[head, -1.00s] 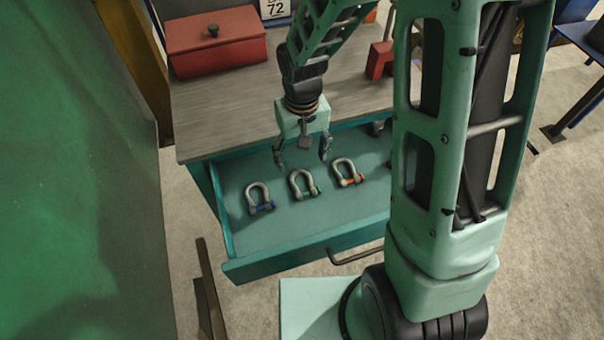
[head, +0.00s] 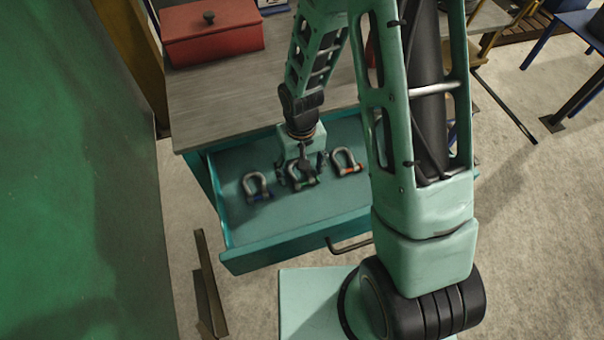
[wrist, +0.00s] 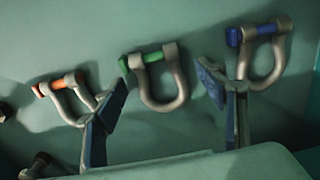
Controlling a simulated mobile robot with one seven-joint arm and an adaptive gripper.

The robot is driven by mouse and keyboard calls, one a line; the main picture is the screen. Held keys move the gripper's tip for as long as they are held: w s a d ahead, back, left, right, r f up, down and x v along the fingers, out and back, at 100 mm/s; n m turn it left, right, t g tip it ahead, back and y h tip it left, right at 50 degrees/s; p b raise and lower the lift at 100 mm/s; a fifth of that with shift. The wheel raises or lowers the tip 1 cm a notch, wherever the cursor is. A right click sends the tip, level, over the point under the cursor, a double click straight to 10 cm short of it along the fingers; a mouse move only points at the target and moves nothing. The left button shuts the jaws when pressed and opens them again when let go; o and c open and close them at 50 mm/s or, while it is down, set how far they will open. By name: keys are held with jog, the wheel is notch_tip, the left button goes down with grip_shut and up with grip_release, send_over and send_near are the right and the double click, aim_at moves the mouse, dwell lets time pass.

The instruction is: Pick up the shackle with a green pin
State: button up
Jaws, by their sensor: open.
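In the head view the green-pin shackle (head: 312,182) is partly hidden by my gripper (head: 302,168). In the wrist view my gripper (wrist: 167,98) is open, with one blue-padded finger on each side of this shackle's bow. Nothing is held. I cannot tell whether the fingers touch the drawer floor.
A blue-pin shackle (head: 256,187) lies to the left and an orange-pin shackle (head: 347,161) to the right in the teal drawer (head: 285,238). The grey worktop (head: 230,95) overhangs behind, with a red box (head: 212,38) on it.

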jog(key=c, duration=1.4)
jog(key=shift+c, duration=0.2)
jog(key=shift+r, duration=0.15)
jog(key=shift+r, duration=0.25)
jog(key=r, duration=0.3)
jog(key=shift+s+a+r, duration=0.15)
jog(key=shift+s+r, duration=0.05)
jog(key=shift+s, duration=0.1)
jog(key=s+a+r+p, duration=0.1)
jog(key=s+a+r, duration=0.3)
jog(key=s+r, duration=0.5)
jog(key=s, duration=0.3)
jog(key=shift+s, duration=0.35)
